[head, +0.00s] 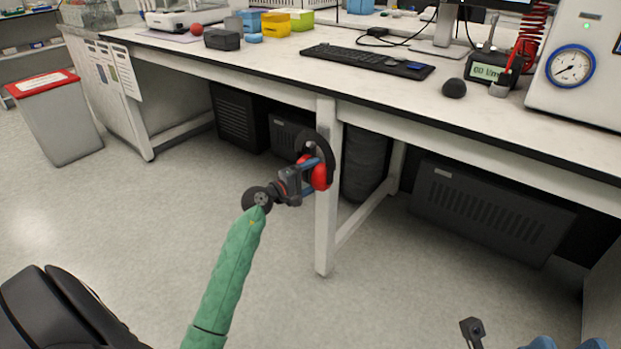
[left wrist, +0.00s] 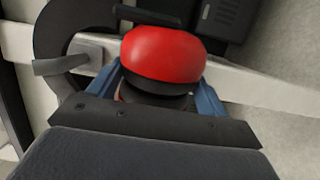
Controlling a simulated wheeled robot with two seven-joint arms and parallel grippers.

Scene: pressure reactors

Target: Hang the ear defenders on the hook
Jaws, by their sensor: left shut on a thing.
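The ear defenders have red cups (head: 320,174) and a black headband. They are held in the air in front of the white bench leg. My left gripper (head: 308,178) is shut on them. In the left wrist view one red cup (left wrist: 162,54) sits between the blue fingers, and the dark headband curves away at the left. A grey peg on a pale plate (left wrist: 62,66) shows beside the band; it looks like the hook, but I cannot tell if the band touches it. The head view does not show the hook clearly. My right gripper (head: 567,344) is at the bottom edge, its blue fingers apart and mostly cut off.
The bench top (head: 290,65) carries a keyboard (head: 368,60), a monitor stand and a gauge unit (head: 571,66). Dark cabinets (head: 490,208) stand under the bench. A bin with a red lid (head: 50,115) is at the left. The floor in front is clear.

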